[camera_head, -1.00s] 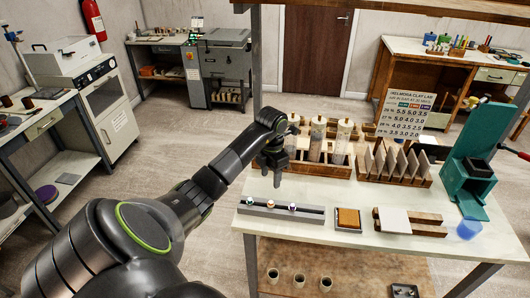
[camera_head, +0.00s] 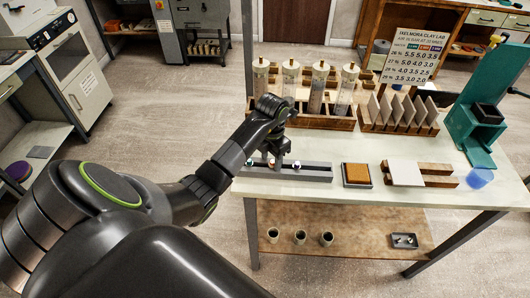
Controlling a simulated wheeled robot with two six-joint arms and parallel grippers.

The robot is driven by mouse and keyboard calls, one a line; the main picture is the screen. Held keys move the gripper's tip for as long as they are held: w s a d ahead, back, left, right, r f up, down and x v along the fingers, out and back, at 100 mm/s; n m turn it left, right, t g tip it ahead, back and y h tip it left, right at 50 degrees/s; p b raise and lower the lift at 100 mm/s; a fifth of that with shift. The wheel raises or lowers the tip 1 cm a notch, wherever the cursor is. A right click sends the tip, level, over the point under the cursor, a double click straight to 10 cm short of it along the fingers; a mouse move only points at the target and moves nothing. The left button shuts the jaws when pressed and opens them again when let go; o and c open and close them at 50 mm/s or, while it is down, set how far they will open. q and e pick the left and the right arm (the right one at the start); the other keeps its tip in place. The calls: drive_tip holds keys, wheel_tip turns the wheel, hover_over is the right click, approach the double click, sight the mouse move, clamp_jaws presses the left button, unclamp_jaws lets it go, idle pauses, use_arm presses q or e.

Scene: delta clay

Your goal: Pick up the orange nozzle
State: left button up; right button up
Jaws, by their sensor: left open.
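A grey rail (camera_head: 315,173) lies along the table's front left and holds small nozzles with pale round tops. The middle nozzle (camera_head: 271,163) looks faintly orange, though it is small and partly hidden by my gripper. Another nozzle (camera_head: 297,165) stands to its right and one (camera_head: 249,162) to its left. My left gripper (camera_head: 276,158) is open and points down, just over the rail at the middle nozzle. I cannot tell whether its fingers touch the nozzle. My right gripper is out of view.
A wooden rack with several clear cylinders (camera_head: 318,88) stands behind the rail. To the right are an orange-brown pad (camera_head: 356,174), a white tile (camera_head: 405,172) on wood, a slotted rack (camera_head: 397,127) and a teal press (camera_head: 470,125). Cups (camera_head: 300,237) stand on the lower shelf.

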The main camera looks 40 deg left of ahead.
use_arm(q)
drive_tip(key=shift+s+d, duration=0.1)
drive_tip(key=shift+s+d+r, duration=0.1)
drive_tip(key=shift+d+r, duration=0.05)
drive_tip(key=shift+d, duration=0.1)
drive_tip(key=shift+d+r, duration=0.1)
drive_tip(key=shift+d, duration=0.05)
drive_tip(key=shift+c, duration=1.9)
drive_tip(key=c, duration=0.5)
clamp_jaws()
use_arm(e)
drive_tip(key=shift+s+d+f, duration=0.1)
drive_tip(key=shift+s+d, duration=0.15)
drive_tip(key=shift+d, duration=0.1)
